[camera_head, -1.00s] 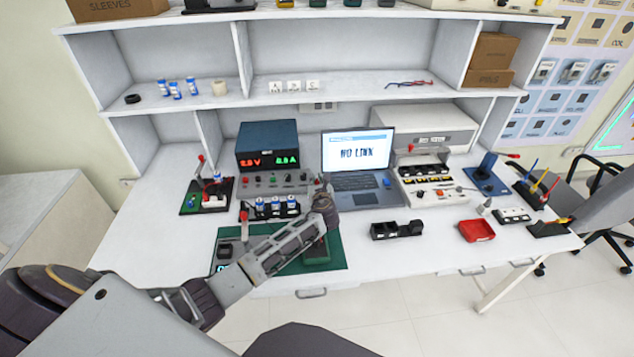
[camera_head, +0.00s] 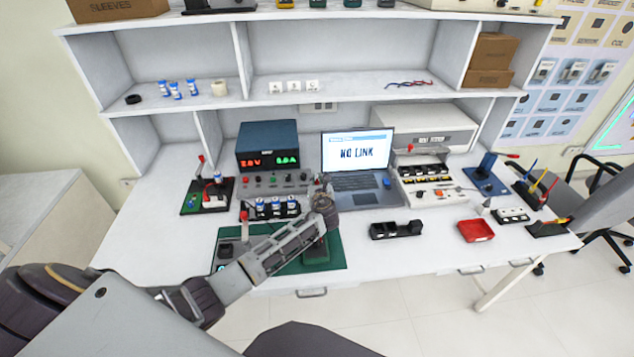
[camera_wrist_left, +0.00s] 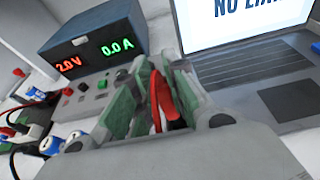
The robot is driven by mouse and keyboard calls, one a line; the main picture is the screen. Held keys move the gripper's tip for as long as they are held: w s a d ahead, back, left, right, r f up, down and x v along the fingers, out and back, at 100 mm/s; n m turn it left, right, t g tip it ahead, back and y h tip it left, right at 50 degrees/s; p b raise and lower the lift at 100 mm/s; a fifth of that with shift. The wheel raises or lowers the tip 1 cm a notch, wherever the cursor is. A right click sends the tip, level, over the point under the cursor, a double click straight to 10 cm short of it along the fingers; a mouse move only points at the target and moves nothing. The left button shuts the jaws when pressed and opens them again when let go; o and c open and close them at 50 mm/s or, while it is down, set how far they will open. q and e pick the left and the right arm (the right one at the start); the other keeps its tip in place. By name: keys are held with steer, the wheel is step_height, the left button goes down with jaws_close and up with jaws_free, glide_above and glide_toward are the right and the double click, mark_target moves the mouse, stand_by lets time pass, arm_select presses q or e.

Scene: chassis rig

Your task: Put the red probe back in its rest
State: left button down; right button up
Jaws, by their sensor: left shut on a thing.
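In the left wrist view the left gripper (camera_wrist_left: 158,90) is shut on the red probe (camera_wrist_left: 163,97), which shows as a red piece between the greenish finger pads. Its tip is hidden. I cannot tell for certain which holder is the probe's rest. My right gripper is not in view.
A power supply (camera_head: 267,146) and an open laptop (camera_head: 357,150) stand behind the gripper. A row of blue-white cylinders (camera_head: 276,208) is close on its left. A black slotted holder (camera_head: 396,230) and a red tray (camera_head: 476,230) are to the right. The green mat (camera_head: 335,257) lies under my arm.

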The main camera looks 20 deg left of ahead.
arm_select(q)
steer(key=shift+p, duration=0.8)
stand_by(1.6)
steer(key=shift+f+b, duration=1.35)
steer(key=shift+f, duration=1)
stand_by(1.2)
steer(key=c, duration=1.3)
jaws_free()
steer(key=shift+c, duration=0.2)
steer(key=shift+s, duration=0.1)
steer(key=shift+v, duration=5.95)
